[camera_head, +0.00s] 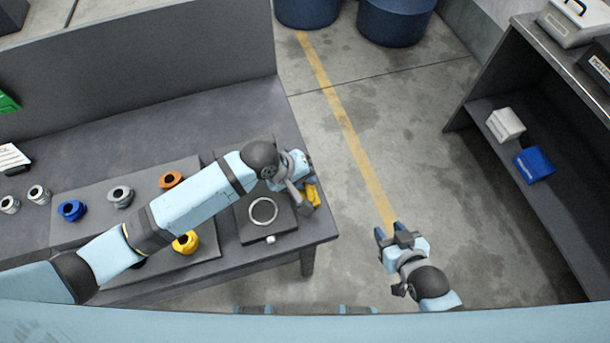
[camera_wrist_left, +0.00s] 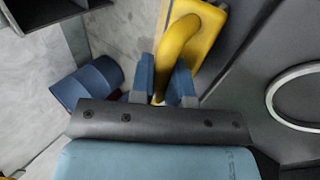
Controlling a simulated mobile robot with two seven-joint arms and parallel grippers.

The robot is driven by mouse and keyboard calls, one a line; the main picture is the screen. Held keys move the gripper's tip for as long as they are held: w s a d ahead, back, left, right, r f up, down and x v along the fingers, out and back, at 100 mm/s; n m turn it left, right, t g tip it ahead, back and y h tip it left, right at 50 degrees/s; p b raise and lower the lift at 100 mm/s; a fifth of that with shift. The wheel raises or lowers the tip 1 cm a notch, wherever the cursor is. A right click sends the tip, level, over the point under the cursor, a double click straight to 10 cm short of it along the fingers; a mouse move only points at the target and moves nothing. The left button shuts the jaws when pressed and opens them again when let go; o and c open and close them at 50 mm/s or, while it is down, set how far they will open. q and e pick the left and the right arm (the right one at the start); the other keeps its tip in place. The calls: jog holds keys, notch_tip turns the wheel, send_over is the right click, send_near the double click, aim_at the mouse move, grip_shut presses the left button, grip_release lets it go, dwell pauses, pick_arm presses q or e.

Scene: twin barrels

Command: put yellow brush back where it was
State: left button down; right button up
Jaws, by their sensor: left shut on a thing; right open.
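The yellow brush (camera_head: 314,194) is at the right end of the dark workbench (camera_head: 285,145), partly hidden by my left gripper (camera_head: 306,187). In the left wrist view, the yellow brush (camera_wrist_left: 185,40) shows a curved handle between the two blue fingers of my left gripper (camera_wrist_left: 165,84), which is shut on it. I cannot tell whether the brush touches the bench. My right gripper (camera_head: 391,232) is open and empty above the floor, to the right of the bench.
A black square plate (camera_head: 284,222) with a metal ring (camera_head: 263,211) lies beside the brush. A grey mat (camera_head: 98,228) holds several coloured fittings under my left arm. Blue barrels (camera_head: 395,20) stand at the back. A shelf (camera_head: 484,145) stands at the right; floor between is clear.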

pick_arm(q)
jog(key=c, duration=1.1)
grip_release()
jog(key=shift+f, duration=0.1)
jog(key=v, duration=1.2)
